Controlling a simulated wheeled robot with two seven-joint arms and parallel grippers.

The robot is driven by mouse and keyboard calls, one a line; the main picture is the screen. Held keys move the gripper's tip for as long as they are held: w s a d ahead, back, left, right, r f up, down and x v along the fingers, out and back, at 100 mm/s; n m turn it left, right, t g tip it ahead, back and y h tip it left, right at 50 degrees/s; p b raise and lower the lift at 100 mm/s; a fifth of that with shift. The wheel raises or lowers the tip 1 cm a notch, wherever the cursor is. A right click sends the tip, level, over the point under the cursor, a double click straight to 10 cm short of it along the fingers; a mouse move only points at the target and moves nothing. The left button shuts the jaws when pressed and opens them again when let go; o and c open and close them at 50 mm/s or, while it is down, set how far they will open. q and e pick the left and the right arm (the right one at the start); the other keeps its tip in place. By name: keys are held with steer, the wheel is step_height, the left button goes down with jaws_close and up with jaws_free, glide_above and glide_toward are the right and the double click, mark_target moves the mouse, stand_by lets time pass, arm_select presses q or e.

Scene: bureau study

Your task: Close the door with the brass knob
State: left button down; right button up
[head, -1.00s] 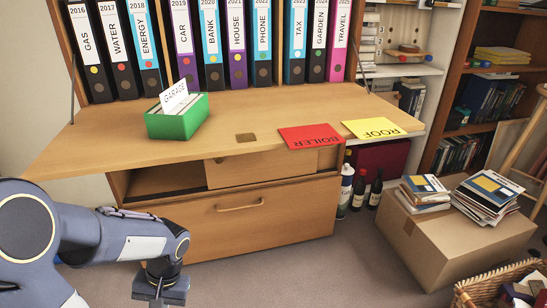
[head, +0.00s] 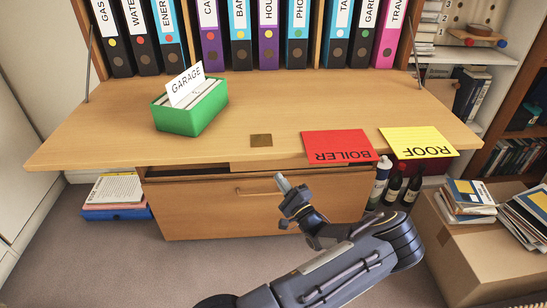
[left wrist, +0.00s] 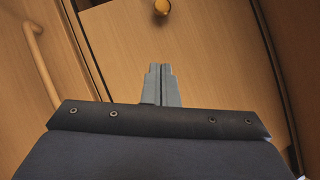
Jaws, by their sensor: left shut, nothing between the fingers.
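The brass knob (left wrist: 161,7) shows at the top edge of the left wrist view, on a plain wooden door panel (left wrist: 215,60). In the head view the desk flap (head: 95,140) hides the knob and most of the door. A dark opening (head: 190,171) shows under the flap, left of the middle. My left gripper (head: 281,181) is shut and empty, just below the flap edge and in front of the drawer. In the left wrist view its closed fingertips (left wrist: 160,70) point toward the panel, short of the knob. I cannot tell whether they touch. My right gripper is not in view.
The drawer (head: 200,210) has a bar handle (left wrist: 40,65), close to the left of my gripper. On the flap lie a green card box (head: 190,115), a red folder (head: 340,145) and a yellow folder (head: 418,142). Bottles (head: 393,187) and a carton (head: 470,255) stand right.

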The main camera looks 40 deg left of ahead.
arm_select(q)
steer(key=s+b+x, duration=0.2)
steer(key=b+x, duration=0.2)
steer(key=x, duration=0.8)
steer(key=shift+s+a+r+b, duration=0.35)
steer(key=shift+s+a+r, duration=0.05)
steer(key=shift+s+r, duration=0.1)
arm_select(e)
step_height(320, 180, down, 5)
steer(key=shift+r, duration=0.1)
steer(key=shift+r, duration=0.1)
